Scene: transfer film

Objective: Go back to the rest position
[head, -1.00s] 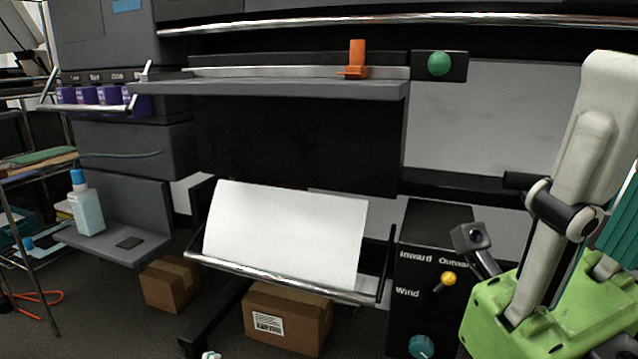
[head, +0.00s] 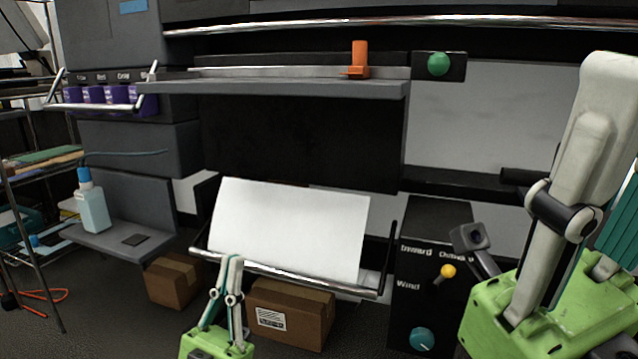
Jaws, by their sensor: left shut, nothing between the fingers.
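My left gripper (head: 233,262) shows at the bottom of the head view, left of centre. Its fingers point up and are shut with nothing between them. Its tips overlap the lower metal bar (head: 300,280) in the picture; I cannot tell if they touch. Behind the bar a white film sheet (head: 290,228) hangs tilted. My right arm (head: 590,140), pale with a green part, fills the right side.
Cardboard boxes (head: 290,312) lie on the floor below. A blue-capped bottle (head: 93,208) stands on a grey shelf (head: 125,238) at left. An orange clamp (head: 358,60) sits on the upper ledge.

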